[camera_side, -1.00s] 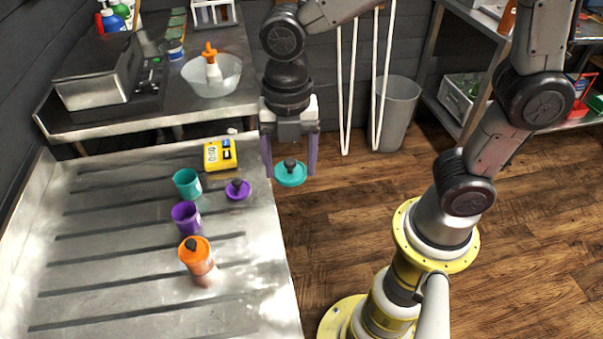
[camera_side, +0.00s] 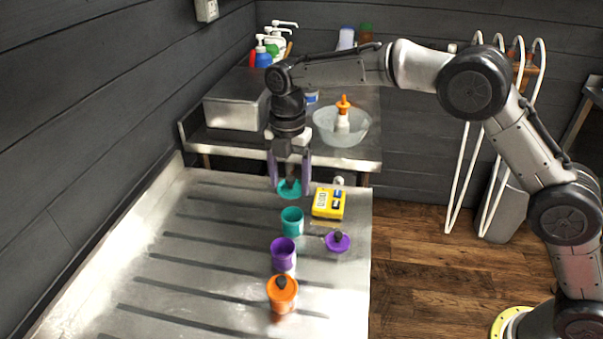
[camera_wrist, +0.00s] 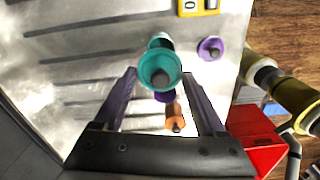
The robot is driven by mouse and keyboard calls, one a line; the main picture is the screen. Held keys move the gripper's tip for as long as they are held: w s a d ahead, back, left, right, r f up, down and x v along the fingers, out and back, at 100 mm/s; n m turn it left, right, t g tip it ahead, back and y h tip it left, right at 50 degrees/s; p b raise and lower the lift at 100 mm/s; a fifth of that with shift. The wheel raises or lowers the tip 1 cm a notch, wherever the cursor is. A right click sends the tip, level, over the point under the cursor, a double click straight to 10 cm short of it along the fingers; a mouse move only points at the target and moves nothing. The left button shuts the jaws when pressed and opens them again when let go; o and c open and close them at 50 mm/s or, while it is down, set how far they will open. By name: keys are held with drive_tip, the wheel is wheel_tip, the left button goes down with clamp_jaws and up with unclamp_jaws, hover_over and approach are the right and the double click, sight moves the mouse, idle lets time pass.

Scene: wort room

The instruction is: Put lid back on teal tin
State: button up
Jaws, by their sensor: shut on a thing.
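My gripper (camera_side: 290,180) is shut on the teal lid (camera_side: 289,189), a round disc with a black knob, and holds it roughly level. In the side view, the lid appears just above the open teal tin (camera_side: 292,222), apart from it. The tin stands upright on the metal drainboard. In the wrist view, the lid (camera_wrist: 150,62) shows between the fingers of my gripper (camera_wrist: 160,76). It covers most of the teal tin (camera_wrist: 159,41), whose edge shows beyond it. The exact height gap cannot be told.
An open purple tin (camera_side: 284,254) and a closed orange tin (camera_side: 282,294) stand in line nearer the camera. A purple lid (camera_side: 337,242) lies right of them. A yellow scale (camera_side: 328,203) sits behind. The drainboard (camera_side: 190,265) is clear to the left.

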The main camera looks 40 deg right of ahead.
drive_tip(key=shift+d+f, duration=0.1)
drive_tip(key=shift+f, duration=3.4)
drive_tip(key=shift+f, duration=0.2)
drive_tip(key=o, duration=1.3)
drive_tip(key=shift+c, duration=0.2)
drive_tip(key=shift+r, duration=3.5)
clamp_jaws()
